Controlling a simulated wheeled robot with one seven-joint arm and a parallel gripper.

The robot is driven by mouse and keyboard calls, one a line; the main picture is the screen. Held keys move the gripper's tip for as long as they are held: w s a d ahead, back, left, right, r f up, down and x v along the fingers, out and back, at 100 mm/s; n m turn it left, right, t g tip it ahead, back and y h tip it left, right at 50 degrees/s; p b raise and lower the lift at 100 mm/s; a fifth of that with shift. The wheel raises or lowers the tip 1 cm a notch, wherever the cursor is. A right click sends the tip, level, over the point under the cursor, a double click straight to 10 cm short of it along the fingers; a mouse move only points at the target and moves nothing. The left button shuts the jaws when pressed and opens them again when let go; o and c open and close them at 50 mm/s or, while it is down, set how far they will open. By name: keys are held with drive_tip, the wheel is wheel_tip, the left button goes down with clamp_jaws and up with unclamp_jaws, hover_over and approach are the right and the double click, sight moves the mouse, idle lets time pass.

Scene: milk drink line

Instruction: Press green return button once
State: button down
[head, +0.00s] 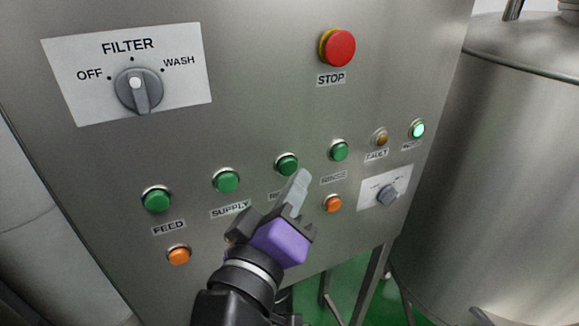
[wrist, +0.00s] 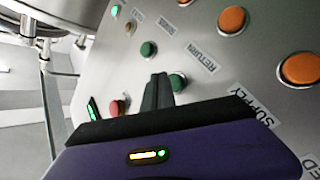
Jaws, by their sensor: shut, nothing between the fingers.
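The green return button (head: 287,164) is on the steel panel, third from the left in the row of green buttons. Its label is partly hidden by my gripper (head: 301,177). The same button shows in the wrist view (wrist: 177,82), just right of my fingertips (wrist: 160,79), with the RETURN label beside it. My gripper is shut and empty. In the head view its tips are just below and right of the button. I cannot tell whether they touch it.
Green buttons for feed (head: 157,200), supply (head: 227,181) and rinse (head: 339,151) share the row. Orange buttons (head: 333,203) sit below. A red stop button (head: 340,47) and a filter knob (head: 139,90) are above. A steel tank (head: 500,160) stands at right.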

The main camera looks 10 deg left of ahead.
drive_tip(key=shift+w, duration=0.1)
idle(0.6)
drive_tip(key=shift+w+a, duration=0.2)
drive_tip(key=shift+w, duration=0.1)
drive_tip(key=shift+w+a, duration=0.3)
idle(0.8)
idle(0.3)
drive_tip(key=shift+s+d, duration=0.5)
drive_tip(key=shift+s, duration=0.2)
drive_tip(key=shift+s+d+p, duration=0.2)
drive_tip(key=shift+s+d, duration=0.5)
drive_tip(key=shift+s, duration=0.35)
drive_tip(key=shift+s+d+p, duration=0.15)
drive_tip(key=shift+s+d, duration=0.55)
drive_tip(key=shift+s, duration=0.35)
drive_tip(key=shift+r, duration=0.1)
